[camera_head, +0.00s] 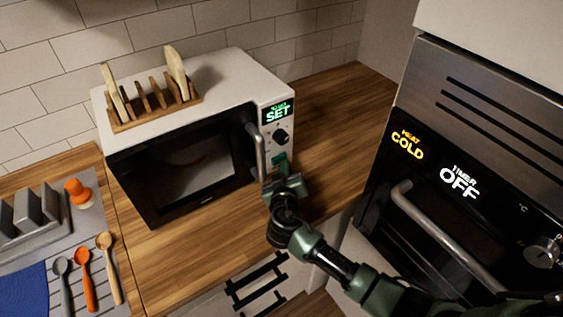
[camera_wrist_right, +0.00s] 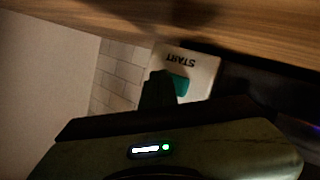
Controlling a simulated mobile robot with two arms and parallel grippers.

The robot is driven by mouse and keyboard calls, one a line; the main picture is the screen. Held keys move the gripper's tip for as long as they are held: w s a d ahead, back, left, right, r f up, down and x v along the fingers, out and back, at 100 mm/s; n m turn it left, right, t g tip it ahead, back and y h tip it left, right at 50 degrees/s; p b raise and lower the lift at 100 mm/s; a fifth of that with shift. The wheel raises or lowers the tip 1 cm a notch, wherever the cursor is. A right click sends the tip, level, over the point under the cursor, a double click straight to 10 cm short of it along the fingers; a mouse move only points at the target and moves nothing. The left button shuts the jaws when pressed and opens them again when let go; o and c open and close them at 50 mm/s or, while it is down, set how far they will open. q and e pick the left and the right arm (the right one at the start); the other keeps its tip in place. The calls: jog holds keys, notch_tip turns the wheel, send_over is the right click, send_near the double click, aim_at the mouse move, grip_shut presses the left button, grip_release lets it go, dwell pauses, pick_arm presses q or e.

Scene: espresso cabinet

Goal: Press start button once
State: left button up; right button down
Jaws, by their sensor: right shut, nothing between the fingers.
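The white microwave (camera_head: 222,62) stands on the wooden counter with its dark door closed. Its display (camera_head: 278,112) glows green and reads "SET", with smaller text above. A black knob (camera_head: 280,136) sits below the display. In the wrist view, the teal start button (camera_wrist_right: 181,85) is on a white panel under an upside-down "START" label (camera_wrist_right: 181,60). My right gripper (camera_head: 279,172) is shut and empty in front of the lower control panel. In the wrist view its dark green fingers (camera_wrist_right: 160,88) overlap the button's edge; I cannot tell whether they touch it. My left gripper is not in view.
A wooden rack (camera_head: 155,112) with boards stands on the microwave. The microwave's door handle (camera_head: 256,150) is just left of my gripper. An oven (camera_head: 470,130) reading "COLD" and "OFF" stands at the right. The counter (camera_head: 335,120) right of the microwave is clear.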

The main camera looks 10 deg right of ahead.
jog(key=shift+w+a, duration=0.1)
jog(key=shift+w, duration=0.25)
dwell(0.6)
jog(key=shift+s+d, duration=0.2)
jog(key=shift+s, duration=0.4)
jog(key=shift+s+d, duration=0.2)
jog(key=shift+s, duration=0.4)
jog(key=shift+s, duration=0.1)
jog(key=shift+s+d, duration=0.15)
jog(key=shift+s, duration=0.1)
jog(key=shift+s+d+p, duration=0.1)
jog(key=shift+s+d, duration=0.15)
jog(key=shift+s, duration=0.4)
jog(key=shift+s+d+p, duration=0.15)
jog(key=shift+s+d, duration=0.05)
jog(key=shift+s, duration=0.5)
jog(key=shift+s+d+p, duration=0.1)
jog(key=shift+s+d, duration=0.15)
jog(key=shift+s, duration=0.4)
